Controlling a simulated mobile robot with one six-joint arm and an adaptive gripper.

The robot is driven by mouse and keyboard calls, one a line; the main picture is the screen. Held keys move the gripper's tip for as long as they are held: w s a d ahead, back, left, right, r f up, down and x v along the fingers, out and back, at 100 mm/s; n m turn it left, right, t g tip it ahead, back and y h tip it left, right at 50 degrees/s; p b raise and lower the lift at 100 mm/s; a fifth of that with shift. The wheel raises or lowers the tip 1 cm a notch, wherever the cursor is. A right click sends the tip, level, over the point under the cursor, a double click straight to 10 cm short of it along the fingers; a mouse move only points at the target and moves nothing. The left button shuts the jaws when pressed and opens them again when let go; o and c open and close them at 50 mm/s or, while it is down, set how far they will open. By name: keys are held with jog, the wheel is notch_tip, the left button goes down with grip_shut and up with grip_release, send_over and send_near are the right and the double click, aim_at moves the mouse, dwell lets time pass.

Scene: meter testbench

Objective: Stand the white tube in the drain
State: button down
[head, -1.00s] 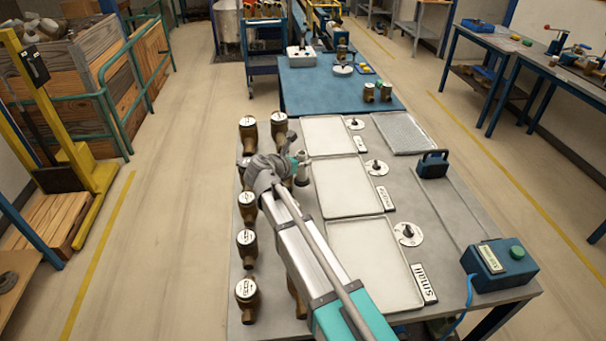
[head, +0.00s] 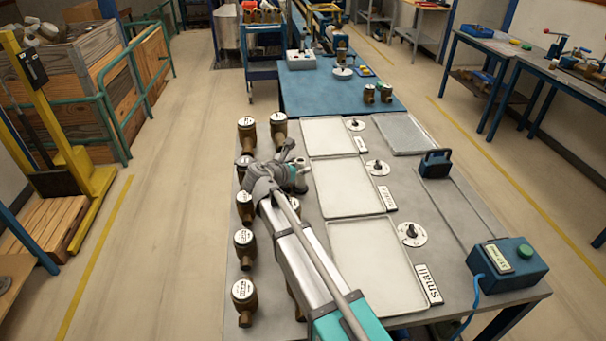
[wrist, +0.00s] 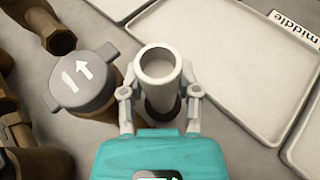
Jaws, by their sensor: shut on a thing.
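The white tube (wrist: 158,66) is between the two fingers of my gripper (wrist: 160,90) in the wrist view. Its round open end faces the camera, and the fingers press its sides. Its lower part is partly hidden, so I cannot tell whether it touches the bench.
A brass meter with a grey arrow cap (wrist: 82,78) stands close left of the tube. Several more meters (head: 244,292) line the bench's left side. White trays (head: 375,265) lie to the right. A green-button box (head: 507,264) stands at the front right.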

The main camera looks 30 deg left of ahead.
jog(key=shift+f, duration=0.25)
jog(key=c, duration=0.6)
grip_release()
jog(key=shift+r, duration=0.2)
jog(key=shift+s+r, duration=0.1)
jog(key=p+v, duration=0.4)
jog(key=v, duration=0.7)
jog(key=shift+s+r+p, duration=0.15)
jog(key=shift+s+p, duration=0.15)
jog(key=shift+s, duration=0.1)
jog(key=shift+a, duration=0.1)
